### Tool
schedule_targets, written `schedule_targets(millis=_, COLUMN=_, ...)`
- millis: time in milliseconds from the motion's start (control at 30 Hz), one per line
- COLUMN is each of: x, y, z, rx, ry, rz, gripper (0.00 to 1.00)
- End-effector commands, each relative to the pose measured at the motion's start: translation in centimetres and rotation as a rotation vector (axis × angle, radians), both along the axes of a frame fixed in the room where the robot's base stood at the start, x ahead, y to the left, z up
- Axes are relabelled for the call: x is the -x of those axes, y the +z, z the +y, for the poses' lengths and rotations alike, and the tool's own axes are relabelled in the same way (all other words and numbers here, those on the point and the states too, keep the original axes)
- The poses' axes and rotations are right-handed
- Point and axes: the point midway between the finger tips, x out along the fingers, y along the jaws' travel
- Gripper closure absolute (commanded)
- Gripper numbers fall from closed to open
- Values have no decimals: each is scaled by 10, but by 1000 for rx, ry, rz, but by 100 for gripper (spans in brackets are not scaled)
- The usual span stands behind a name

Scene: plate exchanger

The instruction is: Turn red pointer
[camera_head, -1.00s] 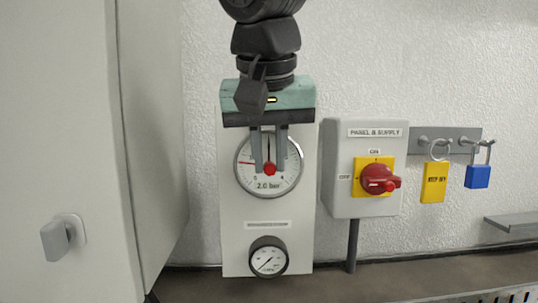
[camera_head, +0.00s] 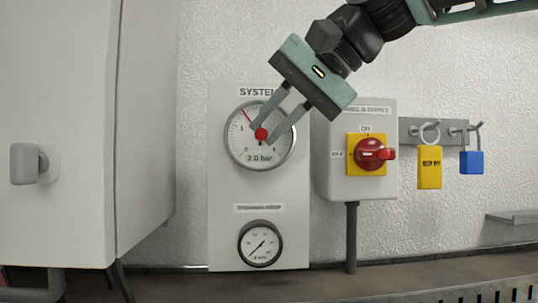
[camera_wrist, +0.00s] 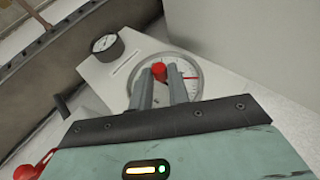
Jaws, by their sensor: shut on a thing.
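The upper round gauge (camera_head: 240,147) has a white face reading 2.0 bar and sits on a pale wall panel. Its red pointer (camera_head: 247,116) runs from the red centre knob (camera_head: 261,134) to the upper left of the dial. My gripper (camera_head: 262,132) reaches in from the upper right, tilted, its two grey fingers shut on the red knob. In the wrist view the fingers (camera_wrist: 163,75) stand at either side of the red knob (camera_wrist: 159,70), and the pointer (camera_wrist: 190,78) shows beyond them. The fingers cover part of the dial.
A smaller gauge (camera_head: 260,244) sits below on the panel. To the right are a grey switch box (camera_head: 335,182) with a red rotary handle (camera_head: 374,154), a yellow tag (camera_head: 429,167) and a blue padlock (camera_head: 471,162). A grey cabinet (camera_head: 60,90) stands at the left.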

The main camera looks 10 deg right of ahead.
Motion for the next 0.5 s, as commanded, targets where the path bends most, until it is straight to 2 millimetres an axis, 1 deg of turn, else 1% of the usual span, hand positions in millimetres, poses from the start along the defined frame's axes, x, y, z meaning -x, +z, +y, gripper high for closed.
schedule_targets(millis=33, x=0, y=-11, z=-2, rx=-48, ry=-3, rz=-4, gripper=100)
schedule_targets(millis=300, x=0, y=-16, z=-6, rx=-294, ry=-2, rz=-12, gripper=100)
schedule_targets(millis=500, x=0, y=-18, z=-7, rx=-440, ry=0, rz=-16, gripper=100)
